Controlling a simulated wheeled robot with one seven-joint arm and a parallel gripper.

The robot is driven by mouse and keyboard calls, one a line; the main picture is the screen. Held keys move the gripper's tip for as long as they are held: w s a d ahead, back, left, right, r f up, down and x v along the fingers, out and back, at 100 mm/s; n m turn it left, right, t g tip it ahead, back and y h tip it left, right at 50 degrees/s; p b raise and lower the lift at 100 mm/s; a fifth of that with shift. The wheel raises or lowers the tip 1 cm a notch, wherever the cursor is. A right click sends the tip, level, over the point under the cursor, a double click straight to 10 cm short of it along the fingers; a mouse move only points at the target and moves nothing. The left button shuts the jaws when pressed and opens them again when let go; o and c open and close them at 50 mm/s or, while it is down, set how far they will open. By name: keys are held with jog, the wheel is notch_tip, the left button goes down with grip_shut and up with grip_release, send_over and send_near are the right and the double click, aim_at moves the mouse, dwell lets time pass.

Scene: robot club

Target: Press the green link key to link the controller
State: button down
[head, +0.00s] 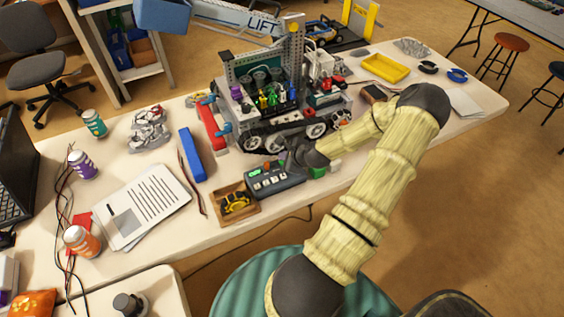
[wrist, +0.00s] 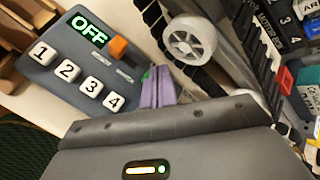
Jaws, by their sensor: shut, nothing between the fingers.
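The controller (head: 275,181) is a dark grey box near the table's front edge. In the wrist view the controller (wrist: 70,62) shows a lit green OFF display (wrist: 87,30), an orange switch (wrist: 118,46) and white keys numbered 1 to 4. A small bit of green (wrist: 146,75), possibly the green link key, shows beside my fingertips; most of it is hidden. My gripper (wrist: 158,74) is shut and empty, its pale purple fingers at the controller's right end. Whether they touch it, I cannot tell. In the head view my gripper (head: 291,160) is partly hidden by my arm.
The tracked robot model (head: 270,110) stands close behind the controller, its wheel near my fingers. A wooden tray (head: 235,207) with a yellow and black item sits left of it. Papers (head: 140,205) and a blue bar (head: 193,155) lie further left.

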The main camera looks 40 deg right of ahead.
jog(key=shift+f, duration=0.4)
jog(key=shift+f+b, duration=0.35)
jog(key=shift+f, duration=0.05)
dwell(0.6)
jog(key=shift+r, duration=0.1)
jog(key=shift+r+p, duration=0.75)
notch_tip(320, 180, up, 5)
jog(key=p, duration=0.4)
dwell(0.4)
dwell(0.8)
